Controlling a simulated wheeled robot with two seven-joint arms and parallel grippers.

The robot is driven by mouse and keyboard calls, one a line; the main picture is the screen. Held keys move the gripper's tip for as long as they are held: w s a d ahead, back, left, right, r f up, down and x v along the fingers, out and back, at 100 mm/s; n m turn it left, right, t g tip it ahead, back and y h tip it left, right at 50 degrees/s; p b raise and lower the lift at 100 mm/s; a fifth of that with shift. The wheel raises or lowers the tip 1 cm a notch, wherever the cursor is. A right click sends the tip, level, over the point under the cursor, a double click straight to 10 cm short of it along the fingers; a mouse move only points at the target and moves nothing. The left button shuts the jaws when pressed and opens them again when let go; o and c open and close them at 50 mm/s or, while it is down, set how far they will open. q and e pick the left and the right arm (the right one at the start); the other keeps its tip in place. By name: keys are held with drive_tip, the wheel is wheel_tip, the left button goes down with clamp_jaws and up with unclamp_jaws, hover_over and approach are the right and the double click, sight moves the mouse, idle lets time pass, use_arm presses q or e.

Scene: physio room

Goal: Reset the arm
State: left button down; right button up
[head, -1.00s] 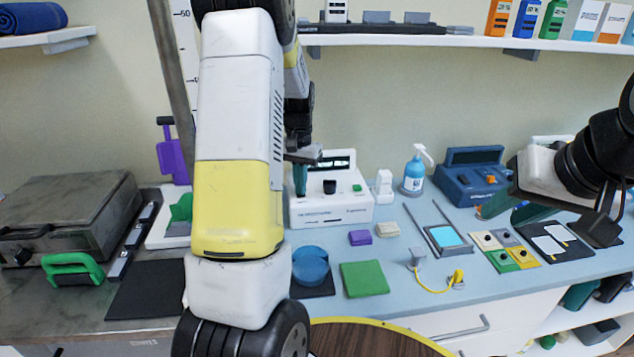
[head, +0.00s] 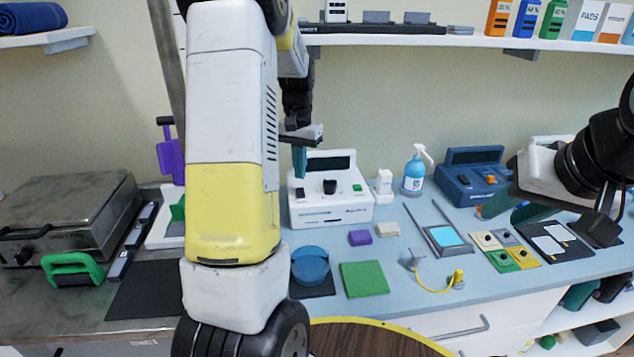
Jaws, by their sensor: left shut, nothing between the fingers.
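My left arm comes down large across the left-centre of the head view and hides part of the counter and wall behind it. My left gripper (head: 300,160) is shut and empty, with its teal fingers pointing down just in front of the left part of the white device (head: 333,208). Whether it touches the device cannot be told. My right gripper (head: 500,205) is at the right, above the counter near the blue device (head: 472,178). Its teal fingers point left, and how far apart they are is not clear.
The blue counter (head: 390,290) carries a blue round container (head: 310,266), a green pad (head: 364,279), a pump bottle (head: 414,170) and a yellow cable (head: 432,285). A grey press (head: 70,218) stands at left. A shelf (head: 450,41) runs above. Some counter between the small items is bare.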

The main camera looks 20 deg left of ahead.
use_arm(q)
drive_tip(key=shift+r, duration=0.8)
drive_tip(key=s+d+r+t+h, duration=0.1)
drive_tip(key=s+d+r+t, duration=0.2)
drive_tip(key=s+d+r, duration=0.7)
drive_tip(key=s+d+r+t+h, duration=0.1)
drive_tip(key=s+d+t, duration=0.2)
drive_tip(key=s, duration=1.1)
drive_tip(key=shift+r, duration=0.4)
drive_tip(key=shift+w, duration=0.1)
